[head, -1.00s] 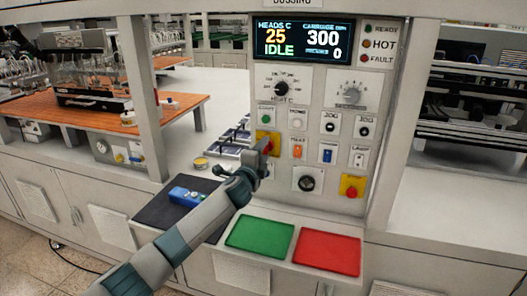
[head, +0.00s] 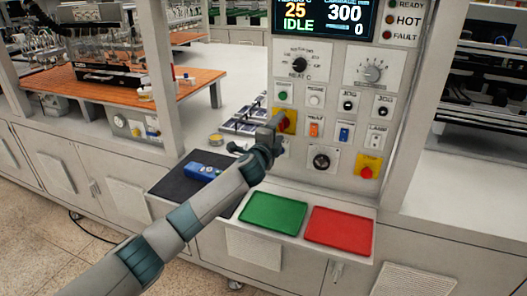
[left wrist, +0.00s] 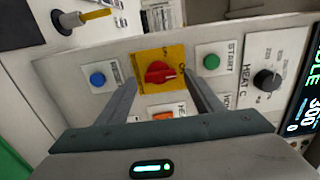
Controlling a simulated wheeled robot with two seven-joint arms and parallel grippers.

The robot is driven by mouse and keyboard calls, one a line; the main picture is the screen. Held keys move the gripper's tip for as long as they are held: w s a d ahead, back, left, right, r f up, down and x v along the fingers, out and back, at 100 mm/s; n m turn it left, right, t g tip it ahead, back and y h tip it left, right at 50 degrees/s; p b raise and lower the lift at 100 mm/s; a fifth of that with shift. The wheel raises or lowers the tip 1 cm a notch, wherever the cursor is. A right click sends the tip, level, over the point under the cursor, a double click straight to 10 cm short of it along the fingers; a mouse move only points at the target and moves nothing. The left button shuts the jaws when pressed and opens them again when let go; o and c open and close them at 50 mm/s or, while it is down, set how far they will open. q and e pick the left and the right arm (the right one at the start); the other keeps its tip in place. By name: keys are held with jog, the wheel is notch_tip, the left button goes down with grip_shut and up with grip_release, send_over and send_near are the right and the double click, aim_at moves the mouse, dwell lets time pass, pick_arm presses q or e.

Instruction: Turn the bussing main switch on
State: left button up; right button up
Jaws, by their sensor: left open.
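The main switch is a red rotary knob on a yellow plate (head: 289,116) on the control panel. In the left wrist view the red knob (left wrist: 160,72) shows face on, its grip bar lying roughly across the picture. My left gripper (head: 277,124) is at the panel, partly covering the switch in the head view. In the left wrist view its two fingers are open, one on each side of the knob, with a gap on both sides. I cannot tell how far the fingertips are from the plate. My right gripper is not in view.
A green START button (left wrist: 211,62) and a blue button (left wrist: 97,80) flank the switch closely. A red button on yellow (head: 367,168) is lower right. The display (head: 323,18) reads IDLE. Green (head: 273,212) and red (head: 339,229) trays and a blue device (head: 203,171) lie below.

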pick_arm(q)
jog(key=b+v, duration=0.4)
jog(key=v, duration=1.2)
jog(key=shift+s, duration=0.25)
